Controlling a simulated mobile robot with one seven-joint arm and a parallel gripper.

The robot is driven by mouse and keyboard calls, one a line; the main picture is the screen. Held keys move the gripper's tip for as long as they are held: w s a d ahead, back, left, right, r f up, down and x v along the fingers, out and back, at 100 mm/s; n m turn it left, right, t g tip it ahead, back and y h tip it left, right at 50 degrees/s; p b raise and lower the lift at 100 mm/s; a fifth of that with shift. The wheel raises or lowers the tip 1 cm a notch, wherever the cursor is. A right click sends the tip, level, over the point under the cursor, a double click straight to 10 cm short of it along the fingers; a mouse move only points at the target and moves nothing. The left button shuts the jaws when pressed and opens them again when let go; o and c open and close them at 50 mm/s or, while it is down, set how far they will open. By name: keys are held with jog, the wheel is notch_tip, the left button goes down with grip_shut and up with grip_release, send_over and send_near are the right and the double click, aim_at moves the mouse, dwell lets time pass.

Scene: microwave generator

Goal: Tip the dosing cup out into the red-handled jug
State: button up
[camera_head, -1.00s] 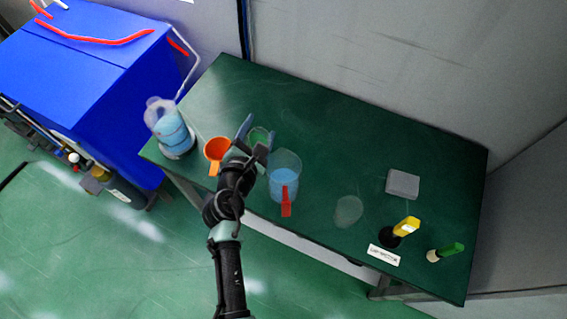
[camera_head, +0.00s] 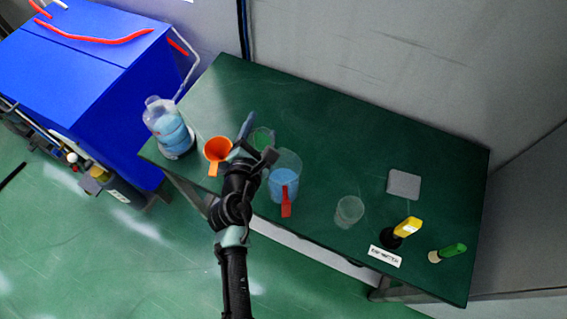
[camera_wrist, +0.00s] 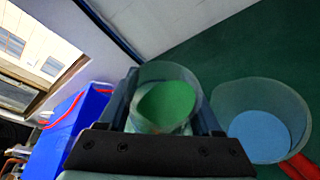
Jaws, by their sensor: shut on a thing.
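The dosing cup (camera_head: 262,138) is a small clear cup with green showing in it. My gripper (camera_head: 258,143) is shut on it; in the wrist view the cup (camera_wrist: 166,104) sits between the two fingers of my gripper (camera_wrist: 168,112). The red-handled jug (camera_head: 285,172) is clear, holds blue liquid and stands on the green table just right of the cup. Its red handle points to the front. The jug also shows at the right of the wrist view (camera_wrist: 262,112), beside the cup. The cup's underside is hidden.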

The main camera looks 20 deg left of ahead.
aim_at(267, 130)
jog(key=shift+r+m+y+b, duration=0.2)
jog(key=shift+m+y+b, duration=0.1)
jog(key=shift+m, duration=0.1)
jog(key=shift+f+m+t+b, duration=0.35)
jog(key=shift+m+b, duration=0.25)
jog(key=shift+b, duration=0.9)
jog(key=shift+r+m+t+y+b, duration=0.35)
jog(key=shift+r+m+y+b, duration=0.4)
jog(key=shift+m+b, duration=0.9)
dwell(1.0)
jog(key=shift+d+r+m+t+y+b, duration=0.35)
jog(key=shift+d+r+m+t+b, duration=0.1)
jog(key=shift+d, duration=0.25)
dwell(0.8)
jog(key=shift+d+r+m+t+b, duration=0.25)
jog(key=shift+r+m+t+b, duration=0.1)
jog(key=shift+m+b, duration=0.65)
dwell(0.7)
